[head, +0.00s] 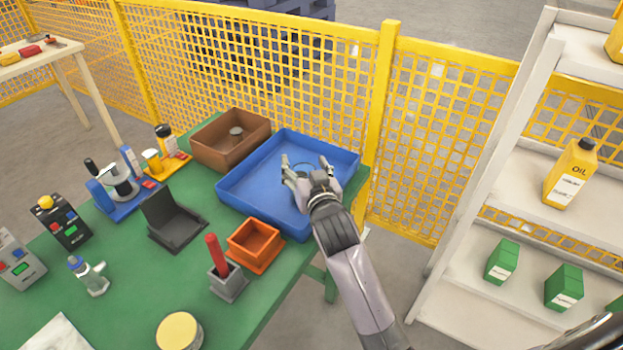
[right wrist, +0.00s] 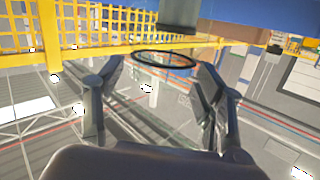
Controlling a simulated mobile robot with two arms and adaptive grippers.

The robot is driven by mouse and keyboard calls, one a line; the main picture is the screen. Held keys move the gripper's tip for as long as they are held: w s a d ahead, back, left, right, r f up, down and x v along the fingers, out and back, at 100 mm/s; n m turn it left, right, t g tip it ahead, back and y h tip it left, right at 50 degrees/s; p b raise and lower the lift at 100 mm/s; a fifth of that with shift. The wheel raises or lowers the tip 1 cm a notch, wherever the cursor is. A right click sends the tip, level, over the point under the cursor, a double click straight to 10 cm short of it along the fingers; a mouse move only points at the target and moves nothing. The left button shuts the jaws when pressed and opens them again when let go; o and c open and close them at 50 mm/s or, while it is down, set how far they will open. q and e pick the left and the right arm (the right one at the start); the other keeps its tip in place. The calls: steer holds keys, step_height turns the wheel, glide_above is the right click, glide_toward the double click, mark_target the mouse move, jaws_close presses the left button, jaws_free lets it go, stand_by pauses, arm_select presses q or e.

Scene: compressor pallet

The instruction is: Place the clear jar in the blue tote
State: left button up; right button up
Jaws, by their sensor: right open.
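My right gripper (head: 307,172) is over the blue tote (head: 238,190), with its fingers spread apart. A thin dark ring with see-through middle, seemingly the rim of the clear jar (head: 303,166), shows between the fingers. In the right wrist view the open fingers (right wrist: 165,95) stand on both sides of a dark ring of the jar (right wrist: 165,60), with a grey cylindrical part above it. The jar's clear walls are hard to make out, and I cannot tell whether it touches the tote floor. My left gripper is not in view.
A brown bin (head: 212,148) stands behind the tote, and an orange box (head: 256,245) in front. A grey holder with a red handle (head: 217,257) and a black stand (head: 172,222) are on the green table (head: 130,270). Yellow fencing (head: 440,130) and a white shelf (head: 470,200) lie beyond.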

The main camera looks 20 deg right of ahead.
steer(key=s+a+r, duration=0.1)
steer(key=s, duration=1)
steer(key=shift+r, duration=0.35)
